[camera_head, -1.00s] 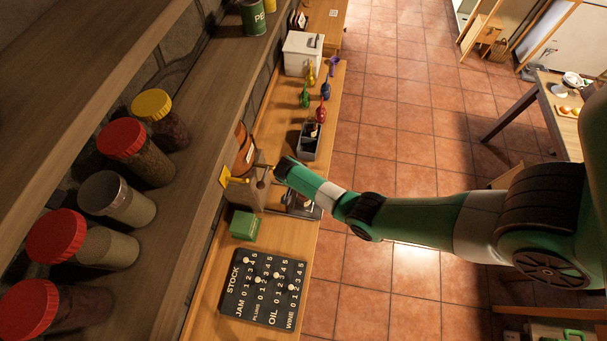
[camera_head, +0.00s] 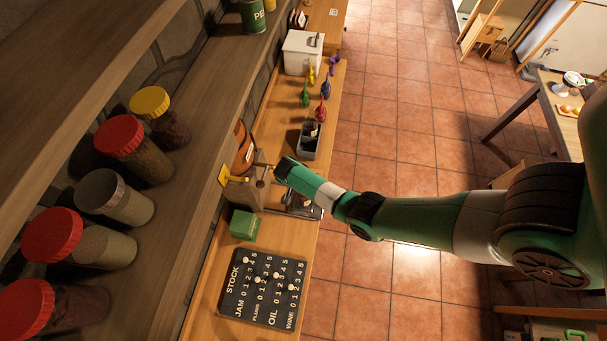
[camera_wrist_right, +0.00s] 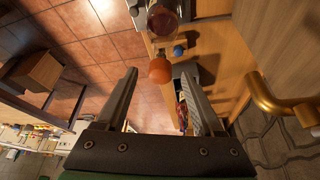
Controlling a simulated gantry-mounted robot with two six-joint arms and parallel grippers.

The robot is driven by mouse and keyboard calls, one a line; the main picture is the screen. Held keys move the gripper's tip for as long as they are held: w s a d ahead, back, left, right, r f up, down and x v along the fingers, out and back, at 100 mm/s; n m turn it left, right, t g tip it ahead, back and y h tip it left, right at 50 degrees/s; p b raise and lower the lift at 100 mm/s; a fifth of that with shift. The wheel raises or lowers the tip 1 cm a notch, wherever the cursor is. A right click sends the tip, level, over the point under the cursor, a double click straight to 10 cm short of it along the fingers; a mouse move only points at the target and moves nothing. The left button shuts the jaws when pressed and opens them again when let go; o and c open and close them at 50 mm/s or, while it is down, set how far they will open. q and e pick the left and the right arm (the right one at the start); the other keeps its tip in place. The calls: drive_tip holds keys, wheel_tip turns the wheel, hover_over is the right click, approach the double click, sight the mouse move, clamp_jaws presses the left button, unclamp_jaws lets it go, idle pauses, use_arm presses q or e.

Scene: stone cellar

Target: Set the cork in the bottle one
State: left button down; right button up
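My right gripper is open in the right wrist view (camera_wrist_right: 158,72), its two dark fingers spread apart. A rounded orange-brown piece (camera_wrist_right: 160,70) shows between the fingertips, without visible finger contact; I cannot tell whether it is the cork. A clear glass vessel with a reddish inside (camera_wrist_right: 165,20) shows just beyond it; I cannot tell whether it is the bottle. In the head view my green right arm reaches in from the right, its end beside a pale wooden block (camera_head: 257,186) on the counter. The fingertips are hidden there. My left gripper is not in view.
A green box (camera_head: 244,225) and a stock board (camera_head: 264,282) lie nearer. A grey divided holder (camera_head: 308,143) stands beyond. The jar shelf overhangs left.

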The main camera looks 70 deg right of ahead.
drive_tip(key=p+v, duration=0.2)
drive_tip(key=v, duration=0.9)
drive_tip(key=shift+r, duration=0.3)
drive_tip(key=shift+a, duration=0.15)
